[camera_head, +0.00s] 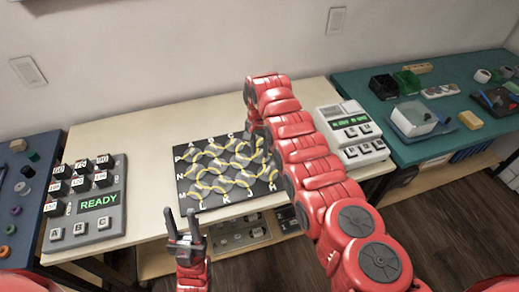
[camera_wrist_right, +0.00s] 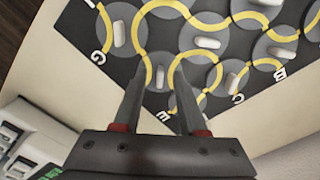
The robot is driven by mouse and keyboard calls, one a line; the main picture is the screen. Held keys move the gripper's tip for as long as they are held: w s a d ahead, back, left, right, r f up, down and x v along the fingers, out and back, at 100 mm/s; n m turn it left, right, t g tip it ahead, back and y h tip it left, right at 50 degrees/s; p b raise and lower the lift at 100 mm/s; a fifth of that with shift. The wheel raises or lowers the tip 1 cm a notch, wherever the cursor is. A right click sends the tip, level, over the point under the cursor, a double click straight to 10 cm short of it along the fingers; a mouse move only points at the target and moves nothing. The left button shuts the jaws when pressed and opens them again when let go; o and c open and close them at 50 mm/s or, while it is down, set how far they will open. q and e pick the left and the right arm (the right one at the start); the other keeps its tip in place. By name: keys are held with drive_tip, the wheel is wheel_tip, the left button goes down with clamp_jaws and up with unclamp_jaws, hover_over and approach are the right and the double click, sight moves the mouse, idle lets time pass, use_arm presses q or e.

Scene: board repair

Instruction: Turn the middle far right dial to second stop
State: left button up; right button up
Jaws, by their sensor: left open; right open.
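The black board (camera_head: 184,186) lies on the pale table, with grey round dials joined by yellow curved lines and letters along its edges. My right arm crosses its right side in the head view and hides the dials there. In the right wrist view, my right gripper (camera_wrist_right: 161,62) is open, its fingers either side of a grey dial (camera_wrist_right: 160,77) with a white handle near the letter E. I cannot tell whether they touch it. Other dials, such as one by the letter G (camera_wrist_right: 119,33), show around it. My left gripper (camera_head: 181,216) is open and empty in front of the board.
A grey panel with buttons and a green READY display (camera_head: 99,201) stands at left. A white keypad device (camera_head: 350,130) is right of my right arm. A green table (camera_head: 360,82) with boxes and small parts is at far right; a blue table (camera_head: 27,218) is at far left.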

drive_tip(key=shift+f, duration=0.55)
clamp_jaws()
